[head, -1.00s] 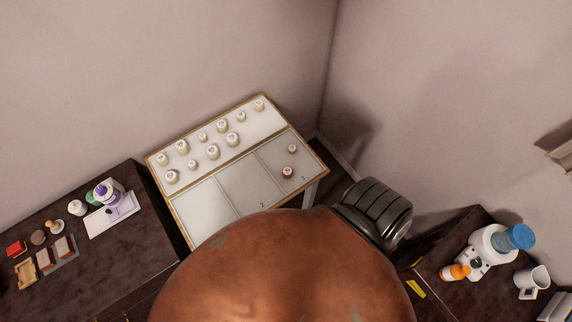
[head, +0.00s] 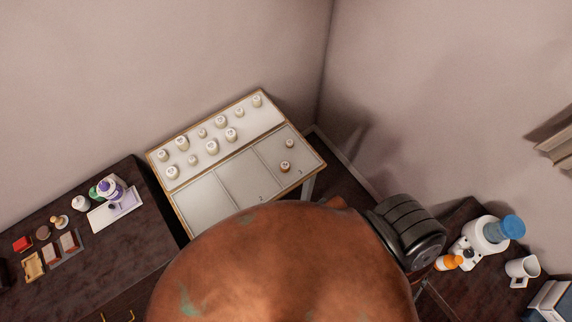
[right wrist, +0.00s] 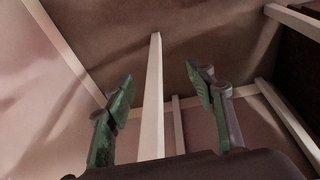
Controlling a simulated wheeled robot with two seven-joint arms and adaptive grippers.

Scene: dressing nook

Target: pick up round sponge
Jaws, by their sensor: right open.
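A small brownish round disc, likely the round sponge (head: 43,233), lies on the dark left counter in the head view, between a red block and a small wooden-handled brush. My right gripper (right wrist: 160,78) shows only in the right wrist view. Its two green-padded fingers are spread apart with nothing between them. The sponge is not visible in that view. My left gripper is not in view.
The left counter (head: 120,255) also holds a white jar (head: 80,203), purple bottle and brown blocks. A tray table (head: 196,212) with several small jars stands mid-scene. A pitcher (head: 520,268) stands at right. White bars (right wrist: 152,110) cross the wrist view.

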